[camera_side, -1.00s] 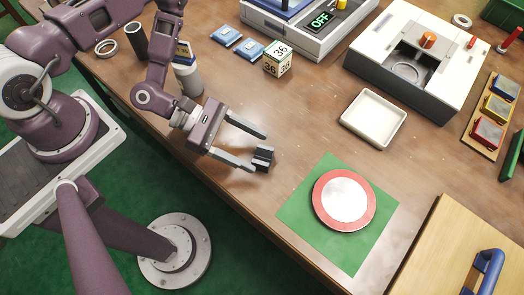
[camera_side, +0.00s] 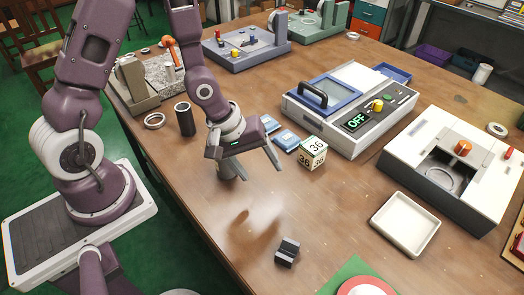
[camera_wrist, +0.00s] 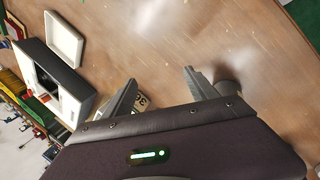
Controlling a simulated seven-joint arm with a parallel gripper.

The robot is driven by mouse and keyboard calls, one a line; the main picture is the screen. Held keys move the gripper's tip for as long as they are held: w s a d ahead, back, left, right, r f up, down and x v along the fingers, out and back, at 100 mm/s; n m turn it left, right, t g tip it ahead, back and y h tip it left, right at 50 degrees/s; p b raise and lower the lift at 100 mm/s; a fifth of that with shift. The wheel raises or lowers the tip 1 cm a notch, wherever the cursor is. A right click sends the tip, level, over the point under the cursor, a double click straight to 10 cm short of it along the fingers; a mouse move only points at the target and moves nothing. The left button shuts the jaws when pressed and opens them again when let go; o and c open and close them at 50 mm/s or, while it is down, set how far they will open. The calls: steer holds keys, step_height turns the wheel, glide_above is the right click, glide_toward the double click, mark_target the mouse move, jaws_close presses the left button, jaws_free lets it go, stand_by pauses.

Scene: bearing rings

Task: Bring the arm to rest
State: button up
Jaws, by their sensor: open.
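My gripper (camera_side: 256,164) is raised above the wooden table, with its two fingers spread and nothing between them. The wrist view shows the same open fingers (camera_wrist: 160,88) over bare wood. A small dark grey block (camera_side: 287,251) lies on the table, well apart from the gripper and nearer the front edge. A grey cylinder (camera_side: 228,171) stands below and behind the gripper, partly hidden by it.
A numbered cube (camera_side: 313,152) and blue packets (camera_side: 286,141) are close to the gripper's right. A dark cylinder (camera_side: 185,119) and a ring (camera_side: 154,121) are to its left. A white tray (camera_side: 405,224) is at right.

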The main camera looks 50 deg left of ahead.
steer(key=a+r+m+y, duration=0.3)
steer(key=a+r+m, duration=0.1)
steer(key=r, duration=0.6)
steer(key=s+r+m+t, duration=0.1)
steer(key=s+r+m, duration=0.5)
steer(key=s+r, duration=0.7)
steer(key=s, duration=0.2)
steer(key=shift+s+r+t, duration=0.35)
steer(key=shift+t, duration=0.05)
